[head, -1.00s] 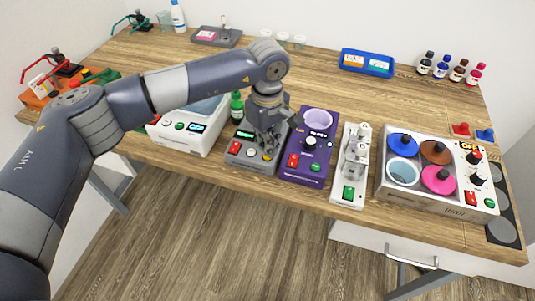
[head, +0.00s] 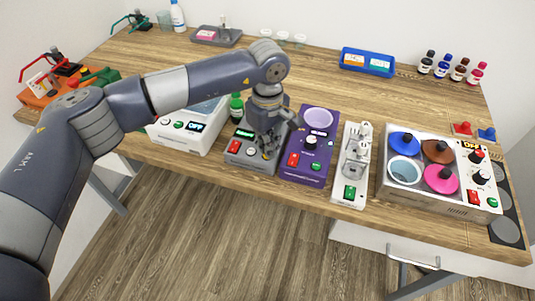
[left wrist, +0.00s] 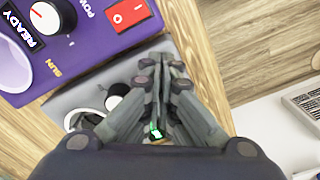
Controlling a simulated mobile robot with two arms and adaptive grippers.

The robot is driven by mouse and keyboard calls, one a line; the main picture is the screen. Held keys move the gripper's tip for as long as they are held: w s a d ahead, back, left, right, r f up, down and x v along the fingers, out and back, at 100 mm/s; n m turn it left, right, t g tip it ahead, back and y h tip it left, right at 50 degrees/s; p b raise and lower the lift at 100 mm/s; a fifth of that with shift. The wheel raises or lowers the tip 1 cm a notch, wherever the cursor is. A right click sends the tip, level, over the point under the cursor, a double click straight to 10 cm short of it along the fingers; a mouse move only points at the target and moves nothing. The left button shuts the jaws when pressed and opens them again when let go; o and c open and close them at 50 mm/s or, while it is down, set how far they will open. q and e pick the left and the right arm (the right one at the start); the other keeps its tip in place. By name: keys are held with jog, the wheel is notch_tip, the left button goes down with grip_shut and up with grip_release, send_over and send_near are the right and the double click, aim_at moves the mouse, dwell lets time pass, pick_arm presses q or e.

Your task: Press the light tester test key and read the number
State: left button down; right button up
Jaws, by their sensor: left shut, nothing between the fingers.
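The grey tester box (head: 240,156), which I take to be the light tester, stands near the table's front edge between a white box and a purple box. It has a small green display (head: 244,134), a red switch (head: 235,146) and a pale round button (head: 250,152). My left gripper (head: 268,153) is shut and empty, pointing down over the box's right front, and hides the keys there. In the left wrist view its fingers (left wrist: 162,62) are together over the grey panel (left wrist: 66,100); contact with a key cannot be told. The display's number is unreadable. My right gripper is not in view.
The purple device (head: 307,165) stands close on the right, then a white device (head: 348,190) and a box with coloured lids (head: 440,205). The white box (head: 180,140) is close on the left. A green-capped bottle (head: 236,106) stands behind the tester.

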pick_arm(q)
jog(key=shift+f+b, duration=0.4)
jog(key=shift+f, duration=0.1)
jog(key=shift+r, duration=0.15)
notch_tip(320, 180, up, 8)
jog(key=p, duration=0.3)
dwell(0.7)
dwell(0.3)
